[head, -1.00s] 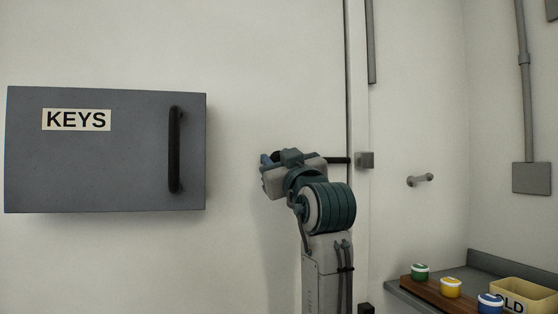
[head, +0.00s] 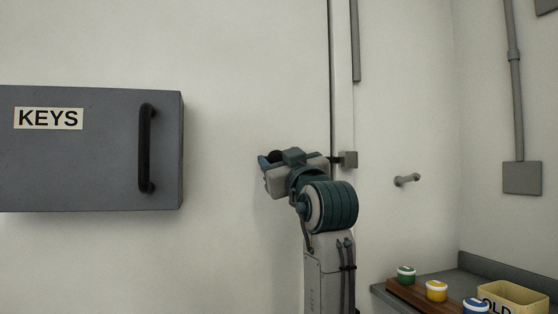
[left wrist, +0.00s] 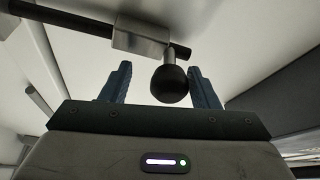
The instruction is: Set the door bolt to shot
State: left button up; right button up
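The door bolt (head: 334,160) is a dark rod on the pale door, mostly hidden behind my left gripper (head: 277,159) in the head view. Its right end shows against the square metal keeper (head: 348,159) past the door edge; how far it goes in is unclear. In the left wrist view, the bolt rod (left wrist: 98,26) runs through a metal block (left wrist: 141,38), with a round black knob (left wrist: 169,84) on a short stem. The knob sits between the open blue fingers, close to the right one, with a gap on the left. My right gripper is out of view.
A grey KEYS cabinet (head: 90,165) with a black handle stands out from the wall at left. A grey counter (head: 385,295) at lower right holds several coloured-lid pots on a wooden rack and a yellow box (head: 520,296). A wall peg (head: 406,180) is right of the door.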

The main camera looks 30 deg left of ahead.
pick_arm(q)
jog(key=shift+s+a, duration=0.1)
jog(key=shift+s, duration=0.2)
jog(key=b+v, duration=0.7)
jog(key=v, duration=0.3)
jog(key=shift+d, duration=0.45)
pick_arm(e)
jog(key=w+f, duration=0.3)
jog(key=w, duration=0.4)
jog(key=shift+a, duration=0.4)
pick_arm(q)
jog(key=shift+f, duration=0.15)
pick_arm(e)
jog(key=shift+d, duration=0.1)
